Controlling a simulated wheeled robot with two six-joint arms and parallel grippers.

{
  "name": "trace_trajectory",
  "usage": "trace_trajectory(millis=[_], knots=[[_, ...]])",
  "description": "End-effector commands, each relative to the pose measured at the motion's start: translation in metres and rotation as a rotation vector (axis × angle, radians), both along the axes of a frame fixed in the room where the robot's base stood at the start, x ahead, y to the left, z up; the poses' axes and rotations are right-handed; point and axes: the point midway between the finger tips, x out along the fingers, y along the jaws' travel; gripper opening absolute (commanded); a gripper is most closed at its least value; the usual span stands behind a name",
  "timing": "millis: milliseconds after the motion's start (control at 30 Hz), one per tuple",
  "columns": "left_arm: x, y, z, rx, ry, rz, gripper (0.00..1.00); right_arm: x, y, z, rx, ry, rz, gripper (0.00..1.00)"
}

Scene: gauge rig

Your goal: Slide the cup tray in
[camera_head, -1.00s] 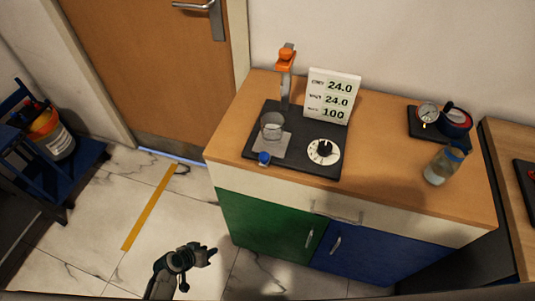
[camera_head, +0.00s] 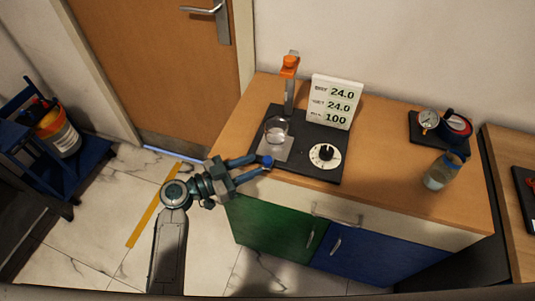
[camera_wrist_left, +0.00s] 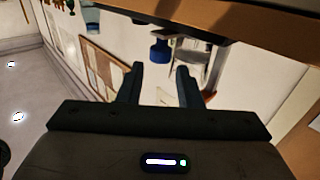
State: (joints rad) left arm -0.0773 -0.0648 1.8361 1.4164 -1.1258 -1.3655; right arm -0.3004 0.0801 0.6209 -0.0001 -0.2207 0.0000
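The cup tray (camera_head: 270,155) is a light grey plate on a dark base on the cabinet top, with a blue knob (camera_head: 267,161) at its front edge. A clear cup (camera_head: 276,130) stands upright on the tray. My left gripper (camera_head: 255,168) is at the front left of the cabinet, its fingers reaching the knob in the head view. In the left wrist view the fingers (camera_wrist_left: 159,72) are apart, and the blue knob (camera_wrist_left: 160,50) shows between and beyond the tips. I cannot tell whether they touch it. My right gripper is not in view.
The dark base (camera_head: 312,172) also carries a post with an orange part (camera_head: 290,66), a white display panel (camera_head: 333,100) and a white dial (camera_head: 324,155). A jar (camera_head: 441,171) and a gauge set (camera_head: 440,125) stand at the right. The cabinet top between is clear.

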Motion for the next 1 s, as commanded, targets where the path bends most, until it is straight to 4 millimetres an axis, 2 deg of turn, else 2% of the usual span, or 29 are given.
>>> trace_trajectory(millis=[33, 100, 300, 700, 867, 1000], knots=[[0.005, -0.010, 0.005, -0.006, 0.004, 0.000, 0.32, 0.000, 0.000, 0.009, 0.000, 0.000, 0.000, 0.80], [0.011, -0.021, 0.005, -0.004, 0.002, 0.000, 0.32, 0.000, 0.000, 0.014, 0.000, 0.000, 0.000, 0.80], [0.022, -0.043, 0.002, -0.001, 0.003, 0.001, 0.32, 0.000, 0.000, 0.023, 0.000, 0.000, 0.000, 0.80], [0.025, -0.049, -0.001, 0.001, 0.002, 0.001, 0.32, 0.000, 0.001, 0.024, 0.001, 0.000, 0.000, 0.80], [0.025, -0.049, -0.001, 0.001, 0.003, 0.001, 0.01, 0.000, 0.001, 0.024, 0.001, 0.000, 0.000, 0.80], [0.025, -0.049, -0.001, 0.001, 0.002, 0.001, 0.00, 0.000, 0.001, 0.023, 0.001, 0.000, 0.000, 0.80]])
